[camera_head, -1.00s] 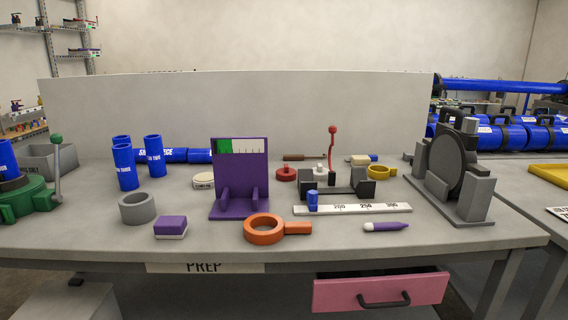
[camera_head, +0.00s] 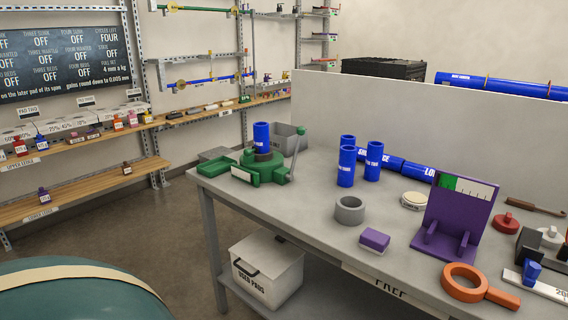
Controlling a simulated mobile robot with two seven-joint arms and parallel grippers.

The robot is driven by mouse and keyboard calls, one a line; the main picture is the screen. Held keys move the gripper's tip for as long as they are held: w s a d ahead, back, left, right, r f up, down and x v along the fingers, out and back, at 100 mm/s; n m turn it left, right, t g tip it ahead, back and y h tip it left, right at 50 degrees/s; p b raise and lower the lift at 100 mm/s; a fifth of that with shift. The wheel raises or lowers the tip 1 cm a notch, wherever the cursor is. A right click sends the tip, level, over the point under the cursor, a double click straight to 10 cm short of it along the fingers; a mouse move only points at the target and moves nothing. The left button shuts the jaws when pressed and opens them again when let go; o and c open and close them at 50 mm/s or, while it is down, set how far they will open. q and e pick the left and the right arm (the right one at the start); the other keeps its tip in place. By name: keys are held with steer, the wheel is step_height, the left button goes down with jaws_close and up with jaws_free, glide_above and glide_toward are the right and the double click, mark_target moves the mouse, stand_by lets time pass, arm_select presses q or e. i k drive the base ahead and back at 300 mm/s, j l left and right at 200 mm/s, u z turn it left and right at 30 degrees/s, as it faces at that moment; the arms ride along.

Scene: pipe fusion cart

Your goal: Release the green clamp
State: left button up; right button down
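The green clamp (camera_head: 262,167) stands on the left end of the grey bench. A short blue pipe (camera_head: 261,136) stands upright in it. A lever with a green ball knob (camera_head: 299,133) rises at the clamp's right side, tilted a little. From here I cannot tell whether the jaws grip the pipe. Neither of my grippers is in view.
On the bench (camera_head: 322,214) stand several blue pipes (camera_head: 347,166), a grey ring (camera_head: 350,210), a purple block (camera_head: 374,240), a purple gauge stand (camera_head: 460,215) and an orange ring tool (camera_head: 468,284). A grey bin (camera_head: 291,137) sits behind the clamp. Open floor (camera_head: 150,215) lies left.

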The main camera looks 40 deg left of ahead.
mark_target(247, 151)
steer(key=u, duration=1.55)
steer(key=i+j+z, duration=0.35)
steer(key=i+j, duration=1.4)
steer(key=j, duration=0.15)
